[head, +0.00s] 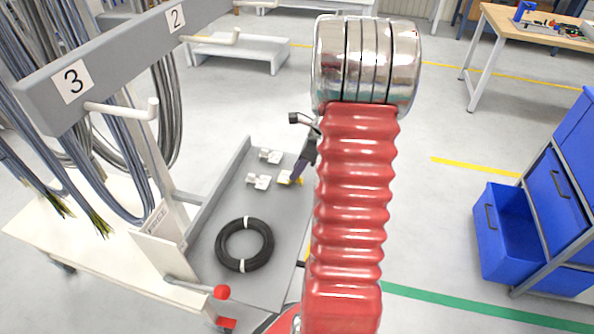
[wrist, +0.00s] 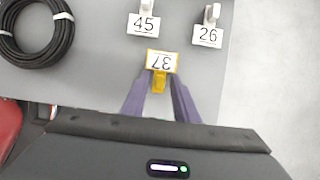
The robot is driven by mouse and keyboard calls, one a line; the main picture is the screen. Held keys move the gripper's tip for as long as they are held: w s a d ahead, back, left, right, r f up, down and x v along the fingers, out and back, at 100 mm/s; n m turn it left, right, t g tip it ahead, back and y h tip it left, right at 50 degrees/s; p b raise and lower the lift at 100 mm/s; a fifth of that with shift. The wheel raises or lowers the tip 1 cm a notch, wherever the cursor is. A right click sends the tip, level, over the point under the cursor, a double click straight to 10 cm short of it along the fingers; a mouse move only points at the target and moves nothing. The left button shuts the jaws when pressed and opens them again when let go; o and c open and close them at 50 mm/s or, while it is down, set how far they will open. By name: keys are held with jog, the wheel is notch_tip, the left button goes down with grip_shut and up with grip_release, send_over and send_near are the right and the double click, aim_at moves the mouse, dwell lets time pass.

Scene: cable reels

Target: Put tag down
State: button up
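The yellow-edged tag (wrist: 162,62) numbered 37 has a yellow clip, and its number is upside down in the wrist view. My gripper (wrist: 161,76) has purple fingers closed in on the clip from both sides. In the head view the yellow tag (head: 287,179) is low over the grey tray (head: 226,187), near its right side, with my gripper (head: 299,175) at it. I cannot tell whether the tag touches the tray. My red ribbed arm hides part of this area.
White tags 45 (wrist: 143,25) and 26 (wrist: 207,36) lie on the tray beyond the held tag. A black cable coil (head: 222,245) lies on the tray's near part. A grey rack with hooks (head: 122,62) and hanging cables stands at the left. Blue drawers (head: 508,235) are at the right.

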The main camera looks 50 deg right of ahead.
jog(key=v, duration=1)
jog(key=shift+r, duration=0.3)
jog(key=shift+s, duration=0.1)
jog(key=w+a+r+n+h, duration=0.1)
jog(key=a+r+n, duration=0.3)
jog(key=a+n, duration=0.5)
jog(key=a+r+n, duration=0.5)
jog(key=a, duration=0.7)
jog(key=s+a+r+n, duration=0.1)
jog(key=s+a+n, duration=0.4)
jog(key=a+n, duration=0.3)
jog(key=s+a+r+n+t+h, duration=0.1)
jog(key=s+a+n, duration=0.4)
jog(key=a+n, duration=0.3)
jog(key=shift+a+n+t, duration=0.3)
jog(key=shift+a, duration=0.2)
